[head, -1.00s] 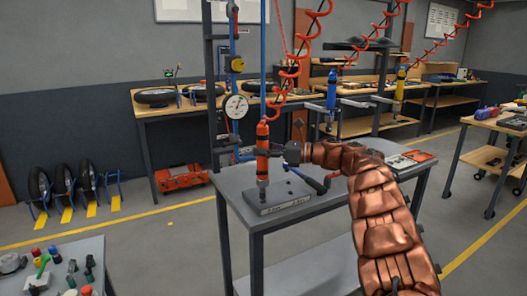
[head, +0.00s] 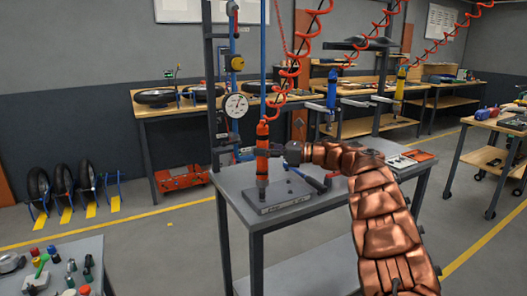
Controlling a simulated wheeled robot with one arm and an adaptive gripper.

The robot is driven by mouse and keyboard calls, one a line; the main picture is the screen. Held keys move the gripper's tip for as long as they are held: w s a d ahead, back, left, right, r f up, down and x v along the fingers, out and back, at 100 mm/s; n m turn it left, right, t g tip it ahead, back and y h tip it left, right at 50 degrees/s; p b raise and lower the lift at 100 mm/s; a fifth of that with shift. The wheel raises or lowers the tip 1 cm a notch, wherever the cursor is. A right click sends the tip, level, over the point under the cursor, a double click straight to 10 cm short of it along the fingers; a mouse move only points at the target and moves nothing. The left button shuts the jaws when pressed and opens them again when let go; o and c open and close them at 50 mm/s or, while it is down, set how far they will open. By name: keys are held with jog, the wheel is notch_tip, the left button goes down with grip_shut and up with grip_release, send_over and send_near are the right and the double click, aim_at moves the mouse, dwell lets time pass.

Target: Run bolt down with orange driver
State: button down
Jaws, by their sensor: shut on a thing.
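The orange driver (head: 262,147) hangs upright on a red coiled hose above the grey table. My gripper (head: 272,151) is shut on the driver's body from the right side. The driver's lower end meets the grey block (head: 284,199) on the table, near its left part. The bolt is hidden under the driver's tip or too small to make out.
A pressure gauge (head: 236,105) is on the stand at left. Blue (head: 332,90) and yellow (head: 400,83) drivers hang further back.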

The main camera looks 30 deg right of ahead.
aim_at(264, 130)
jog(key=shift+f+b, duration=0.4)
jog(key=shift+b, duration=1.25)
jog(key=shift+r, duration=0.2)
dwell(0.3)
jog(key=shift+r+b, duration=0.1)
jog(key=shift+b, duration=1)
dwell(1.1)
jog(key=shift+r, duration=0.75)
dwell(0.7)
jog(key=shift+r+p, duration=1.45)
jog(key=shift+r, duration=1.15)
jog(key=shift+s, duration=0.15)
